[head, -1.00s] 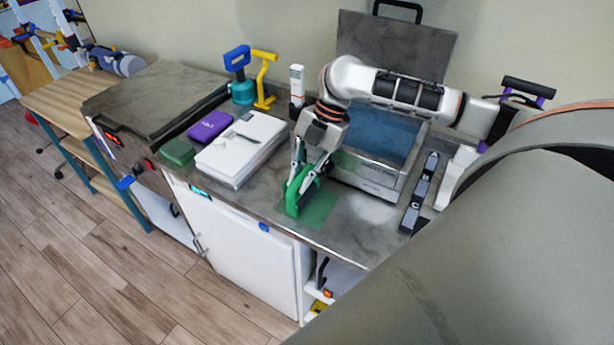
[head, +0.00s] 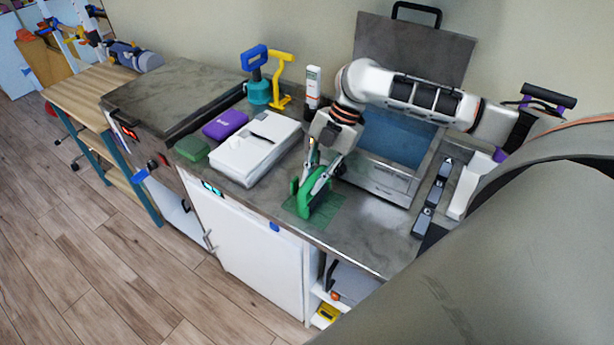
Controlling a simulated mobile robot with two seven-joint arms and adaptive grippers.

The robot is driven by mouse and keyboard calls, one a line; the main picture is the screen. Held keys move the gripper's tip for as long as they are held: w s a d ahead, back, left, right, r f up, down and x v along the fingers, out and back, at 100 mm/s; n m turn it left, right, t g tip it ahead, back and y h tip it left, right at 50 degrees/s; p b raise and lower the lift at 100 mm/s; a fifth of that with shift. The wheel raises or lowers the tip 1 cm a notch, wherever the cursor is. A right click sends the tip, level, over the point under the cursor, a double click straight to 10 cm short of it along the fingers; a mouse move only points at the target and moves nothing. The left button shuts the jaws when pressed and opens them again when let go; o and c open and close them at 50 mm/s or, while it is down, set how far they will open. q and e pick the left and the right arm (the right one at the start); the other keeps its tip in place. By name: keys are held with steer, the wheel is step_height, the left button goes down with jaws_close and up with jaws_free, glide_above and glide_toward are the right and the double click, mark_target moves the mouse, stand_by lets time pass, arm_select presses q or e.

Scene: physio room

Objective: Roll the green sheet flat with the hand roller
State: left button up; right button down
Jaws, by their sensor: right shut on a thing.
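The thin green sheet (head: 327,217) lies on the grey counter near its front edge. The green hand roller (head: 299,197) stands on the sheet, towards its left part. My right gripper (head: 314,183) reaches down from above and is shut on the roller. The fingers and the roller hide part of the sheet. I cannot tell how flat the sheet lies under the roller. My left gripper is not in view.
An open metal bath (head: 385,185) stands behind right. A dark labelled rack (head: 431,200) is further right. The counter's front edge is close.

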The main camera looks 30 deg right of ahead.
steer(key=shift+s+d, duration=0.3)
steer(key=shift+s, duration=0.4)
steer(key=shift+s+d, duration=0.25)
steer(key=shift+s, duration=0.4)
steer(key=shift+s+d, duration=0.3)
steer(key=shift+s, duration=0.4)
steer(key=shift+w+a, duration=0.45)
steer(key=shift+w, duration=0.65)
steer(key=shift+w+a, duration=0.45)
steer(key=shift+w, duration=0.6)
steer(key=shift+w+a, duration=0.45)
steer(key=shift+w, duration=0.65)
step_height(320, 180, up, 8)
stand_by(0.6)
